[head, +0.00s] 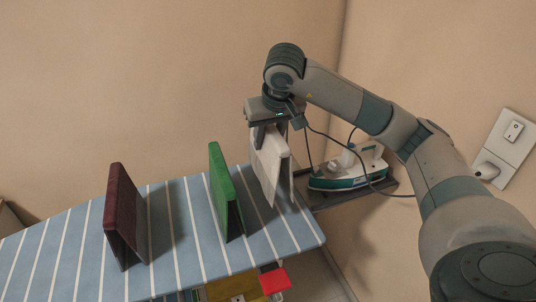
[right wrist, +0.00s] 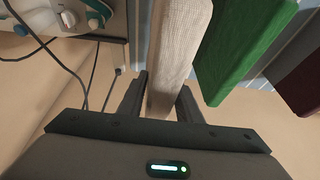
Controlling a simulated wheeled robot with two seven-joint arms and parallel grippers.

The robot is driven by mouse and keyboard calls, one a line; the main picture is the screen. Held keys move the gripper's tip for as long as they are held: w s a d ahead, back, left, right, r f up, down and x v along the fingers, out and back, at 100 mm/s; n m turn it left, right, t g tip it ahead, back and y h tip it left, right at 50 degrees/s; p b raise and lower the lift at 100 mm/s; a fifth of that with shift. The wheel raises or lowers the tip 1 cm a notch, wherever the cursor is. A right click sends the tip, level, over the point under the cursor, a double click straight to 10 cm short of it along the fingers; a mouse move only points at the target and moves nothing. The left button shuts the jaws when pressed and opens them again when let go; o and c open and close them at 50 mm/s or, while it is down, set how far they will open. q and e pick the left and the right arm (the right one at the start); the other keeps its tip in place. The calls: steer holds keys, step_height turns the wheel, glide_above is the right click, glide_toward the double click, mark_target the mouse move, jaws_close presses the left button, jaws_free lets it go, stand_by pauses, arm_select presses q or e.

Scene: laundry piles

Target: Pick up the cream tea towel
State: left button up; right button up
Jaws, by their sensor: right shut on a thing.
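The cream tea towel (head: 269,165) is folded and stands like a tent at the right end of the striped ironing board (head: 185,255). My right gripper (head: 270,132) is above it, pointing down, shut on its top edge. In the right wrist view the towel (right wrist: 180,45) runs between the two fingers of the gripper (right wrist: 162,100). I cannot tell whether its lower edges touch the board. My left gripper is not in view.
A green folded cloth (head: 222,185) stands left of the towel, and a dark red one (head: 120,215) further left. An iron (head: 345,172) with a cord sits on a rest at the right. Several coloured items, one red (head: 274,281), lie below the board.

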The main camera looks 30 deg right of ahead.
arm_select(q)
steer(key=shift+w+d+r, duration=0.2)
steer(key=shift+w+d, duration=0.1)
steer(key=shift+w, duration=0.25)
arm_select(e)
steer(key=shift+r, duration=0.85)
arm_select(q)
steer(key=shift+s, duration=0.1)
